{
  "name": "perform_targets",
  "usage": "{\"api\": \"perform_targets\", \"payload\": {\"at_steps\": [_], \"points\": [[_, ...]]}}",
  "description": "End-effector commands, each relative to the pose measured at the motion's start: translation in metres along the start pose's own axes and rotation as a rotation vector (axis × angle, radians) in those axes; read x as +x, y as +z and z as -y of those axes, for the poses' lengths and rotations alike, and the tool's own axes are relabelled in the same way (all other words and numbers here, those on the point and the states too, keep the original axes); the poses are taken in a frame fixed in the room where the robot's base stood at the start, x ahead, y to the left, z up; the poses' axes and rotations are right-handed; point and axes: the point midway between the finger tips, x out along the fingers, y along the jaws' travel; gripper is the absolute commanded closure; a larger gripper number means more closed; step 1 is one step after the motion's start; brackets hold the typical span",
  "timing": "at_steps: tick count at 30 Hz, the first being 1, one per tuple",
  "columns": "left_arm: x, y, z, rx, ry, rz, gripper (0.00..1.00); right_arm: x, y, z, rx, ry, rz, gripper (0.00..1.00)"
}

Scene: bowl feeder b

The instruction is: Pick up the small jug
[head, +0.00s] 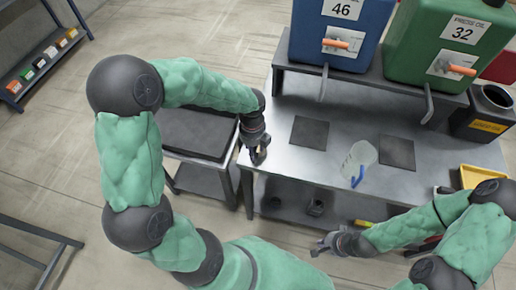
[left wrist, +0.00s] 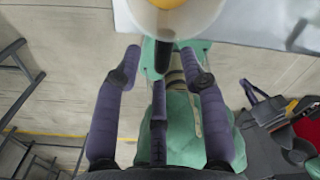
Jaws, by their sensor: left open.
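A small white round vessel with yellow inside and a dark upright handle, which looks like the small jug (left wrist: 180,20), shows at the top middle of the left wrist view, partly cut off. Its dark handle lies between and just beyond my spread left fingertips (left wrist: 165,65); I cannot tell whether they touch it. In the head view my left gripper (head: 258,156) is at the table's left edge and mostly hides this vessel. A larger clear jug with a blue handle (head: 361,157) stands on the table. My right gripper (head: 322,246) is below the table's front edge, its jaws too small to judge.
The metal table (head: 285,165) holds two dark square mats (head: 309,132). Behind are a blue tank (head: 340,20) and a green tank (head: 450,40) with taps on a raised shelf. A dark side stand (head: 198,132) is left of the table. A yellow tray (head: 482,176) is at right.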

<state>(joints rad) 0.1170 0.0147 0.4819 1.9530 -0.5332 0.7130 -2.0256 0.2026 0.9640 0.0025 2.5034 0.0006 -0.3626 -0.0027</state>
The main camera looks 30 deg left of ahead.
Motion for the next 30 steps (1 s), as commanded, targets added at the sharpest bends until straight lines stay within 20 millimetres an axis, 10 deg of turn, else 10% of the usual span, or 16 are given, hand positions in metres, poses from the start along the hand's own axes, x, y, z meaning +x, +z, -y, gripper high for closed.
{"api": "perform_targets", "payload": {"at_steps": [19,24,30], "points": [[0.049,-0.005,-0.002,-0.001,0.0,-0.001,0.58,0.022,-0.001,-0.008,0.0,0.0,0.0,1.0],[0.049,-0.005,-0.002,-0.001,0.0,-0.001,1.0,0.022,-0.001,-0.008,0.0,0.0,0.0,1.0],[0.049,-0.005,-0.002,-0.001,0.0,-0.001,1.0,0.022,-0.001,-0.008,0.0,0.0,0.0,1.0]]}}
